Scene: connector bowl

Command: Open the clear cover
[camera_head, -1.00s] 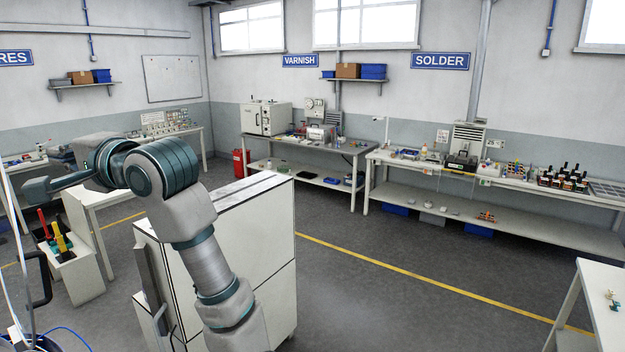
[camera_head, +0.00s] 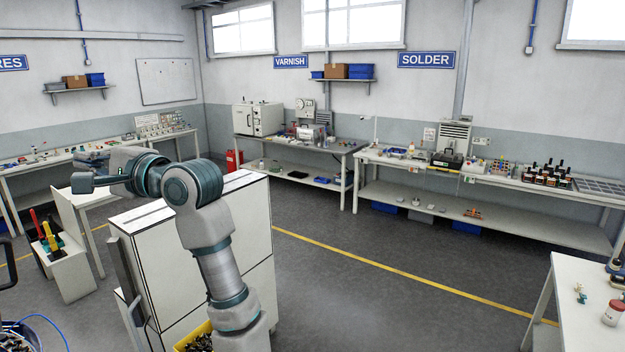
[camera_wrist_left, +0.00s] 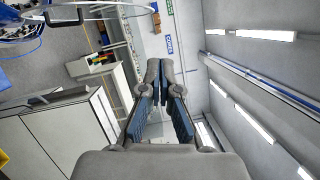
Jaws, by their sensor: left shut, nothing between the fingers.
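No clear cover can be made out for certain in the head view. A black handle-like loop (camera_head: 8,272) shows at the left edge, mostly cut off. In the left wrist view a dark handle-like bar (camera_wrist_left: 65,14) shows at the top left, near blue wires; what it belongs to is unclear. My left gripper (camera_wrist_left: 160,76) is shut and empty, its blue-padded fingers pointing away from the wrist into free space. In the head view the left arm rises in front of the white cabinet and bends left. My right gripper is not in view.
A white cabinet (camera_head: 190,235) stands close behind my left arm. A yellow bin (camera_head: 187,344) of small parts is at the bottom. A round basket (camera_head: 45,340) with dark parts is at the lower left. A white table (camera_head: 590,325) is at the right. Grey floor is open between.

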